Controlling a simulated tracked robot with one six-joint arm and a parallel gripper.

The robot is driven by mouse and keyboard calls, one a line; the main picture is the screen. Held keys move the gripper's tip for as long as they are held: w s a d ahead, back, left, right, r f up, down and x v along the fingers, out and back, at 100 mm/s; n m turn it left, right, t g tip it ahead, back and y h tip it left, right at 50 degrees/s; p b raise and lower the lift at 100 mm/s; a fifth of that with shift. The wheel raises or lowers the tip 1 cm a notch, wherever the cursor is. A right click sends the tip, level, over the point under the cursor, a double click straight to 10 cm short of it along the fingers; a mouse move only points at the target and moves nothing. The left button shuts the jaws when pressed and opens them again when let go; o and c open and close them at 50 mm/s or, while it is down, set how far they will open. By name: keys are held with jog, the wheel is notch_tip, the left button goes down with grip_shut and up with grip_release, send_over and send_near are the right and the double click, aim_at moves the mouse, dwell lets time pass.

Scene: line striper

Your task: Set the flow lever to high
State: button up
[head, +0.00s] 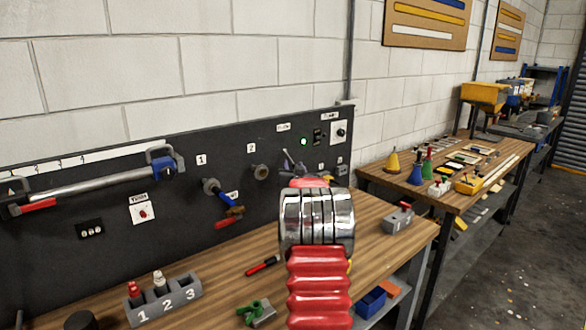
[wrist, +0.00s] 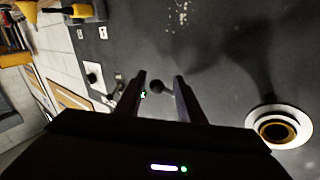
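A small grey ball-ended lever (wrist: 157,87), which looks like the flow lever, shows in the wrist view on the dark panel. My gripper (wrist: 160,80) is open, with its two dark fingers on either side of the ball. I cannot tell whether the fingertips reach past it or touch it. In the head view my red and chrome arm covers most of the gripper and the lever area. The lever's setting marks are not readable.
On the bench (head: 385,243) stand a numbered holder (head: 163,300), a green clamp (head: 257,312) and a grey block (head: 398,220). The bench's right part is mostly clear.

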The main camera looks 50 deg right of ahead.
grip_shut()
jog(key=shift+a, duration=0.2)
dwell(0.3)
